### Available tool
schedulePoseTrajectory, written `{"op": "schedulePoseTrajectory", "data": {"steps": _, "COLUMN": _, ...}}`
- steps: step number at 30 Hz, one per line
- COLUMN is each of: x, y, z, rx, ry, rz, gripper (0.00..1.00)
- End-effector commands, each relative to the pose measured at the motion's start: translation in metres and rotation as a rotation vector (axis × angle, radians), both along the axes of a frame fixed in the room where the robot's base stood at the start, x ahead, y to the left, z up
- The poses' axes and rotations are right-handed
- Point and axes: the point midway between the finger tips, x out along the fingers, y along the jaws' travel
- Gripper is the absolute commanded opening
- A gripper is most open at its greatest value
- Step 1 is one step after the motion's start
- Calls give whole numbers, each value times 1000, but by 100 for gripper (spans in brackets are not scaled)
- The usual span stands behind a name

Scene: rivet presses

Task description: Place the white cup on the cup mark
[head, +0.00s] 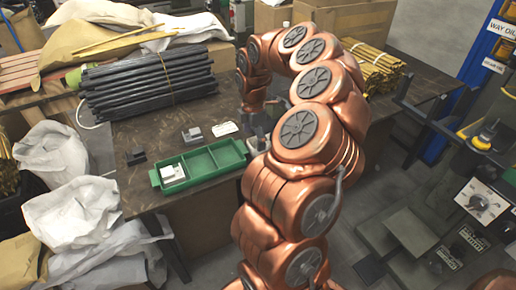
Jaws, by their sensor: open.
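My gripper (256,143) is low over the table at the right end of the green tray, mostly hidden behind my copper arm. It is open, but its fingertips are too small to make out. I cannot pick out a white cup with certainty; the area behind my arm is hidden. A small flat white patch (225,128) lies on the table behind the tray, left of my gripper. I cannot tell whether it is the cup mark.
The green tray (222,174) has compartments, with a white block-like part (173,172) in the left one. A grey part (192,135) and a dark part (135,157) lie near it. Dark rods (150,85) are stacked behind. White sacks (75,210) stand front left.

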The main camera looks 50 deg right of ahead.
Motion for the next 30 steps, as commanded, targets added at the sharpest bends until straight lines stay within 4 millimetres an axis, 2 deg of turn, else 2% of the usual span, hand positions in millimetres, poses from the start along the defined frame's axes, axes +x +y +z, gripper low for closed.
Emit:
{"op": "schedulePoseTrajectory", "data": {"steps": 6, "x": -2, "y": 2, "z": -28, "rx": 0, "ry": 4, "rz": -1, "gripper": 92}}
{"op": "schedulePoseTrajectory", "data": {"steps": 14, "x": -2, "y": 2, "z": -31, "rx": 0, "ry": 0, "rz": -2, "gripper": 92}}
{"op": "schedulePoseTrajectory", "data": {"steps": 30, "x": -2, "y": 2, "z": -31, "rx": 0, "ry": 1, "rz": -1, "gripper": 35}}
